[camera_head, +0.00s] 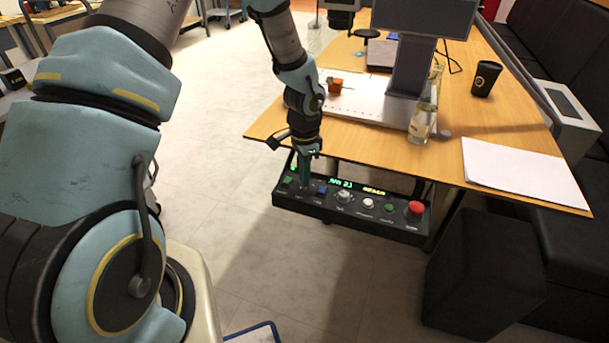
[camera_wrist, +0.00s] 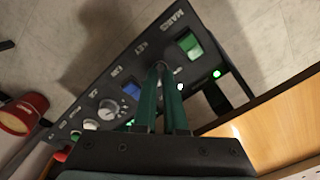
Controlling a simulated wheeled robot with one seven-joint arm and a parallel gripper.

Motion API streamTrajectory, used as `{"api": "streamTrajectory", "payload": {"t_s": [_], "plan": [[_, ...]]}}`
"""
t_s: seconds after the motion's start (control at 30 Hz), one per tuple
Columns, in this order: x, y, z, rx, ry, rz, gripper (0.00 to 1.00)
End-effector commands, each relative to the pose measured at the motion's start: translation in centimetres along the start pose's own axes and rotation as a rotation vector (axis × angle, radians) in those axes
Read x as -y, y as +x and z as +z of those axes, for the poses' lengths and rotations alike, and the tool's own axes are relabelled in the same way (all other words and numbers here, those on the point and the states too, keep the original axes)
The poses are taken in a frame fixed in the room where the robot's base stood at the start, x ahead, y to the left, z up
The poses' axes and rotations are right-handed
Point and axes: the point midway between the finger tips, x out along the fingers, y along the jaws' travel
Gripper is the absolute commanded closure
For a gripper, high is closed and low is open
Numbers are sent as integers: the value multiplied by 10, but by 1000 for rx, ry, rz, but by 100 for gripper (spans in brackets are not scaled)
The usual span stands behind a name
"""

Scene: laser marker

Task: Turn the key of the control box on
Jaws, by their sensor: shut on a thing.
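The black control box (camera_head: 405,226) hangs under the front edge of the wooden table, with a row of buttons and lit displays. In the wrist view its panel (camera_wrist: 150,38) runs diagonally, with a "KEY" label beside the fingertips. My gripper (camera_head: 304,185) reaches down to the left part of the panel. In the wrist view, the green fingers of my gripper (camera_wrist: 163,70) come together at the key's place, between the green button (camera_wrist: 190,43) and the blue button (camera_wrist: 130,90). They are shut on the key, which the fingertips mostly hide. Small green lights glow near them.
A red mushroom button (camera_head: 415,208) is at the box's right end. The tabletop (camera_head: 500,110) above bears a laser machine (camera_head: 412,60), a glass bottle (camera_head: 423,120), a black cup (camera_head: 485,79) and white paper (camera_head: 523,172). A black stool (camera_head: 485,270) stands right. Floor on the left is clear.

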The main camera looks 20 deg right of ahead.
Motion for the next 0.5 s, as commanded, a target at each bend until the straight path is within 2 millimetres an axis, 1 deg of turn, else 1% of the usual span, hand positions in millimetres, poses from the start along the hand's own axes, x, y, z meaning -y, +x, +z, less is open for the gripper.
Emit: {"api": "streamTrajectory", "payload": {"t_s": [0.03,0.07,0.3,0.5], "plan": [[0,0,0,-1,2,-1,100],[0,0,0,-1,1,-1,89],[0,0,0,0,0,0,62],[0,0,0,0,0,0,61]]}}
